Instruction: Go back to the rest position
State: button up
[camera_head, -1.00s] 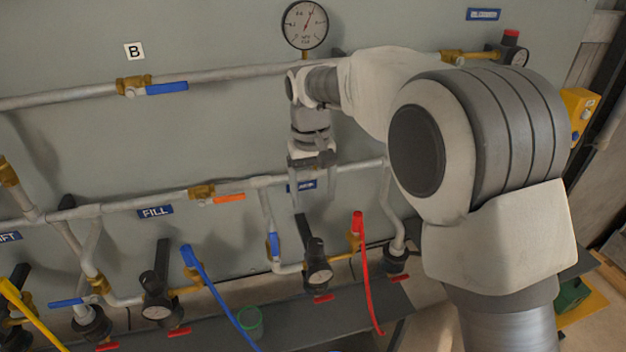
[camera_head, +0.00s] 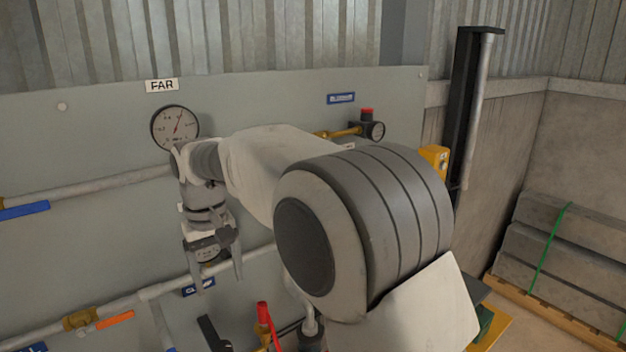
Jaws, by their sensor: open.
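My gripper (camera_head: 218,283) points down in front of the grey panel (camera_head: 90,120), below the round gauge marked FAR. Its two fingers are apart with nothing between them. My arm reaches in from the lower right and hides part of the panel and its pipes. No object is held.
A pressure gauge (camera_head: 175,127) sits just above my wrist. A pipe with an orange-handled valve (camera_head: 113,320) runs low behind the gripper. A red-capped fitting (camera_head: 367,118), a yellow box (camera_head: 435,158) and a black post (camera_head: 470,110) stand right. Stacked grey blocks (camera_head: 575,240) lie far right.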

jog(key=s+d+r+m+t, duration=0.1)
jog(key=s+d+r, duration=0.15)
jog(key=d, duration=0.45)
jog(key=s+d+r+m+t, duration=0.1)
jog(key=d+r, duration=0.2)
jog(key=d, duration=0.5)
jog(key=s+d+r+m, duration=0.2)
jog(key=d+r, duration=0.1)
jog(key=d, duration=0.4)
jog(key=s+d+f+m+t, duration=0.3)
jog(key=s+d+f, duration=0.1)
jog(key=s+d, duration=0.8)
jog(key=shift+s+d, duration=0.4)
jog(key=shift+s, duration=0.55)
dwell(0.7)
